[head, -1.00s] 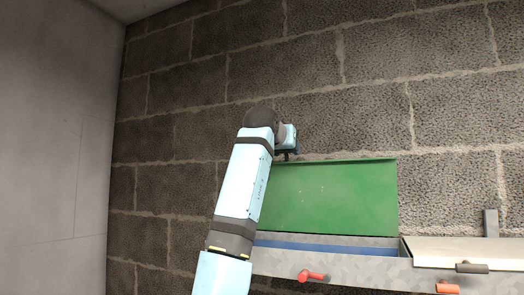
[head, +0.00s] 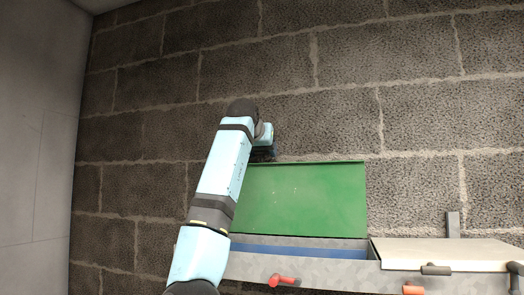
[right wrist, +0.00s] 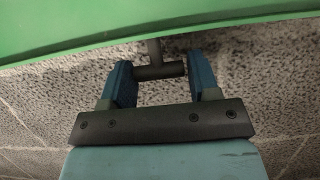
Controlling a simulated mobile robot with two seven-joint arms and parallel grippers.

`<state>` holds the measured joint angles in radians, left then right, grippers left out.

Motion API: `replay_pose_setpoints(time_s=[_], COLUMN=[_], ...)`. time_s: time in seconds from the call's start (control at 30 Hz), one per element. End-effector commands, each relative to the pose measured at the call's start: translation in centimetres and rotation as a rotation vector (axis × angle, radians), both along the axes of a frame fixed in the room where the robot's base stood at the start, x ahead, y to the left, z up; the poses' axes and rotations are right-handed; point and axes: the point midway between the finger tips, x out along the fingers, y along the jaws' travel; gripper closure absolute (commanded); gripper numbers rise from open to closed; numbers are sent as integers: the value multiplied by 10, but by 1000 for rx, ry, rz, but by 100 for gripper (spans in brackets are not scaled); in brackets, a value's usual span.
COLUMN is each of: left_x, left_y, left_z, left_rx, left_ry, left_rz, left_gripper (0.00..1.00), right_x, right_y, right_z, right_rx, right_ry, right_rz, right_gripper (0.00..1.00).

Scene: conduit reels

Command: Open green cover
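The green cover (head: 300,200) is a flat panel standing raised along the back of a grey metal trough, close to the block wall. Its edge also crosses the top of the right wrist view (right wrist: 70,22). My right gripper (head: 266,153) is at the cover's upper left corner, partly hidden by its own arm. In the right wrist view, its blue fingers (right wrist: 160,80) stand on both ends of a dark T-shaped handle (right wrist: 160,71) that joins the cover's edge. The fingers appear to touch the handle's ends. My left gripper is not in view.
The trough's front wall (head: 320,270) bears a red handle (head: 284,280). A blue strip (head: 300,251) shows inside the trough. To the right lies a pale closed cover (head: 440,252) with a dark handle (head: 435,270). A block wall (head: 340,120) stands close behind.

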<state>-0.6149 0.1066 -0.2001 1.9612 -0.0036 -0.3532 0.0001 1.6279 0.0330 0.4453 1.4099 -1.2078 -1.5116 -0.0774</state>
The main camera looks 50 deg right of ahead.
Motion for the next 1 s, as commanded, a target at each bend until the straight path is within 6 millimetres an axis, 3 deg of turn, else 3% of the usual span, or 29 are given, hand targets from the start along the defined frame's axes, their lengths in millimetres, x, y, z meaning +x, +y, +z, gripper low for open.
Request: replay_pose_setpoints(time_s=[0.07, 0.47, 1.0], left_x=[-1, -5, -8], left_y=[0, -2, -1], left_z=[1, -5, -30], left_rx=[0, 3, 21], left_ry=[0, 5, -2], left_rz=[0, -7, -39], left_gripper=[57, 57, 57], right_x=[0, -3, -42], right_y=[0, 8, 101], right_z=[0, 3, 43], right_rx=[-1, -3, -3], right_ry=[0, -3, -2], right_rz=[0, 1, 2], right_gripper=[28, 28, 28])
